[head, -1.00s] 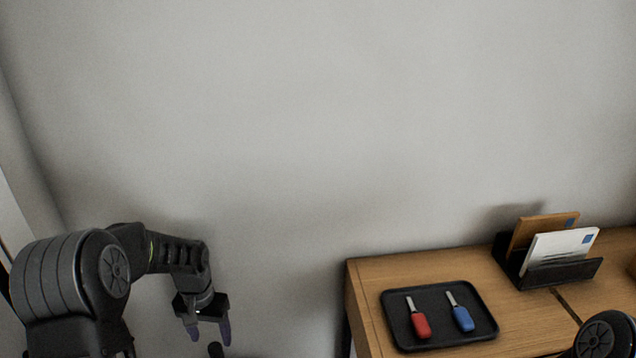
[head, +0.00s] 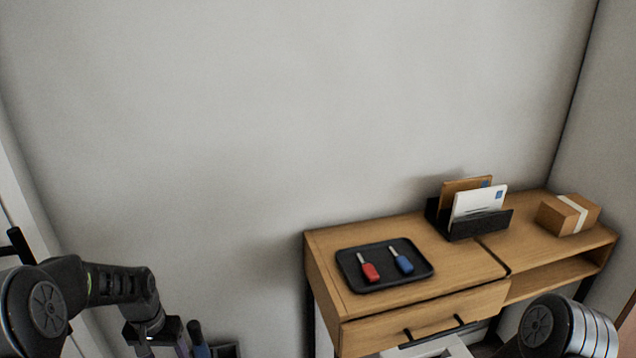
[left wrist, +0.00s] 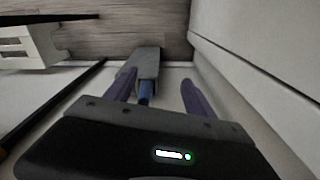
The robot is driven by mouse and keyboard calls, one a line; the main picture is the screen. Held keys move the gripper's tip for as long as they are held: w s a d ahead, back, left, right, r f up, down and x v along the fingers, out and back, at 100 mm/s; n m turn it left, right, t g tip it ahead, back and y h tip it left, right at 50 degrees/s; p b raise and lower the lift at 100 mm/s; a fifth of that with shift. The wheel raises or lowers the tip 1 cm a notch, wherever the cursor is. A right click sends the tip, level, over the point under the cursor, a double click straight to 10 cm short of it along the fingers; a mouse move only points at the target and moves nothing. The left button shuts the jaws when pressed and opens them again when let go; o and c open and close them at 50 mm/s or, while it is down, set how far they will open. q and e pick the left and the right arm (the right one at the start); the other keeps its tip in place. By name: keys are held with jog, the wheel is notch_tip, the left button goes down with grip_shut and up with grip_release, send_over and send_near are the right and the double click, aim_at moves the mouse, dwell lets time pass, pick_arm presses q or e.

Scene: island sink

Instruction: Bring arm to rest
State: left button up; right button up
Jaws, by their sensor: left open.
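My left gripper (head: 165,348) hangs low at the bottom left of the head view, its fingertips partly cut off by the frame edge. In the left wrist view my left gripper (left wrist: 158,82) shows two purple fingers spread apart with nothing held between them. My right arm (head: 565,330) shows at the bottom right of the head view, but its gripper is out of view.
A wooden desk (head: 330,318) stands by the wall, bearing a black tray (head: 425,273) with a red key (head: 369,271) and a blue key (head: 403,264), a letter holder (head: 480,224) and a box (head: 568,214).

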pick_arm(q)
jog(key=d+f+t+h+p, duration=0.25)
jog(key=d+f, duration=0.45)
jog(key=d, duration=0.6)
jog(key=s+d+f+g+h+p, duration=0.1)
jog(key=s+d+p, duration=0.7)
jog(key=s+d, duration=0.9)
jog(key=s+g+h, duration=0.1)
jog(key=s, duration=0.4)
jog(key=shift+g, duration=0.35)
pick_arm(e)
notch_tip(320, 180, up, 10)
jog(key=shift+w+r, duration=0.2)
jog(key=shift+r, duration=0.05)
pick_arm(q)
jog(key=shift+w+f, duration=0.1)
jog(key=shift+f, duration=0.05)
